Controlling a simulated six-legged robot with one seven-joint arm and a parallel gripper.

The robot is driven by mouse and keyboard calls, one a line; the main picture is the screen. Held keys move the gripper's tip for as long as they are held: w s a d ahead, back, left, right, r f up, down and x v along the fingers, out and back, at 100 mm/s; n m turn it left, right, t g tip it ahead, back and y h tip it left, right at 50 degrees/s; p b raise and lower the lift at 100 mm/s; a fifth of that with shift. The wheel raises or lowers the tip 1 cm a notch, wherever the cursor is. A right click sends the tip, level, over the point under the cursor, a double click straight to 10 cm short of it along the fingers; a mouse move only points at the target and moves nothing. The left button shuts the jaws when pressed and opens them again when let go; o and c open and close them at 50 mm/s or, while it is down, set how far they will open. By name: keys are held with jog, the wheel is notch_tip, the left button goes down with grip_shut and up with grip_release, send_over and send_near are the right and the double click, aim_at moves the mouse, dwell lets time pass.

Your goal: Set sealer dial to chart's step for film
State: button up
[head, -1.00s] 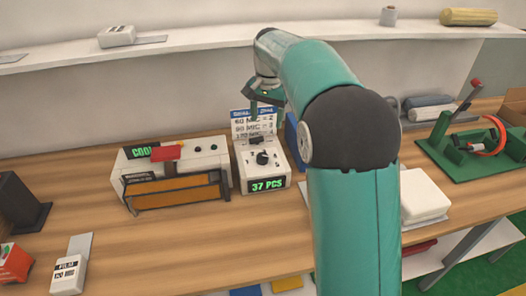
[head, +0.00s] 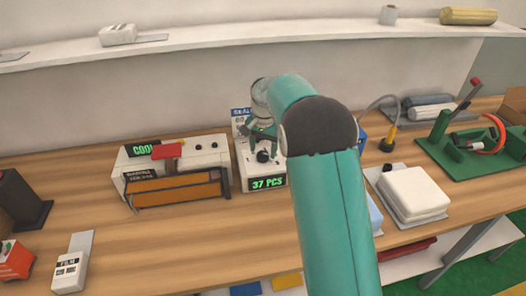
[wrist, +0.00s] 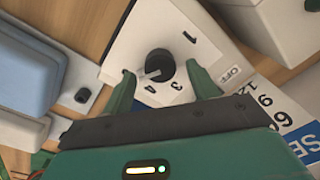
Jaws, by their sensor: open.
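The black dial knob (head: 263,156) sits on a white control box (head: 243,170) with a green "37 PCS" display. In the wrist view the knob (wrist: 158,64) has a white pointer aimed to the lower left, near the printed 4; 1, 3 and OFF also show. My gripper (wrist: 160,72) is open, its fingertips on either side of the knob with gaps between. In the head view my gripper (head: 262,135) is over the box. The chart (head: 239,116) behind is mostly hidden by my arm; part of it (wrist: 275,108) shows in the wrist view. The sealer (head: 208,157) reads "COOL".
A white pad (head: 414,193) and a green stand (head: 455,150) are to the right. A shelf (head: 210,38) runs along the wall behind. The table in front of the sealer is clear.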

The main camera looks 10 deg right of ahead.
jog(key=shift+f, duration=0.8)
jog(key=c, duration=1)
jog(key=shift+n, duration=0.3)
jog(key=n, duration=0.9)
